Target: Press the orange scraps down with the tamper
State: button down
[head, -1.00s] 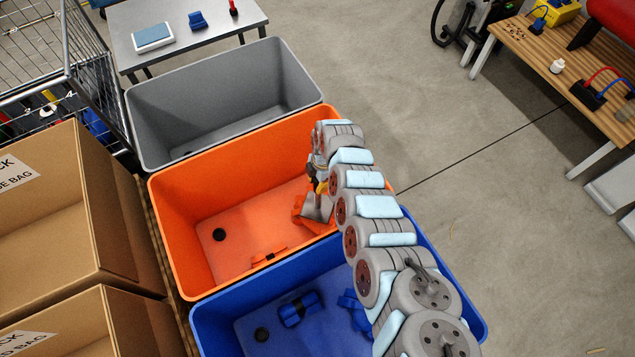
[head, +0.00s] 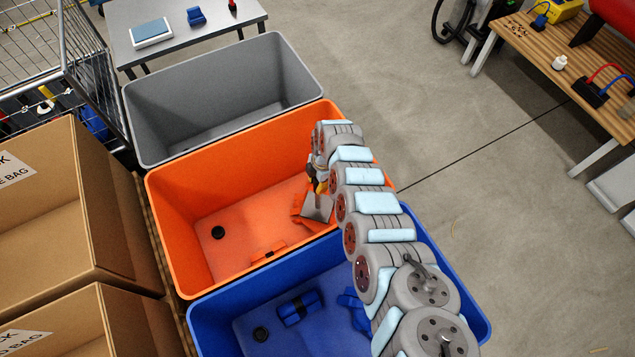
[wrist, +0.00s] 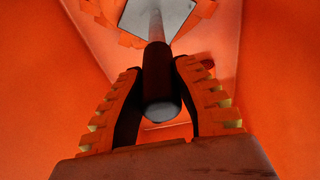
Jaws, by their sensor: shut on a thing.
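My gripper (wrist: 157,78) is shut on the dark handle of the tamper (wrist: 158,60), whose metal rod leads to a flat square plate (wrist: 185,14). In the head view the gripper (head: 318,178) is inside the orange bin (head: 180,215) near its right end, partly hidden by my arm. The tamper plate (head: 317,208) is low in the bin, tilted in the picture. Orange scraps (head: 298,205) lie beside the plate, and they also show around it in the wrist view (wrist: 100,12). Whether the plate touches them I cannot tell. Another orange piece (head: 268,253) lies near the bin's front wall.
A grey bin (head: 150,115) stands behind and a blue bin (head: 215,320) in front, with blue pieces (head: 300,308) inside. Cardboard boxes (head: 100,230) and a wire cart (head: 85,60) are at left. The bin walls are close around my gripper. Open floor (head: 480,230) lies right.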

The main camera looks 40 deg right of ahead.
jog(key=shift+f, duration=0.4)
jog(key=shift+a+r, duration=0.1)
notch_tip(320, 180, up, 22)
jog(key=p, duration=2.2)
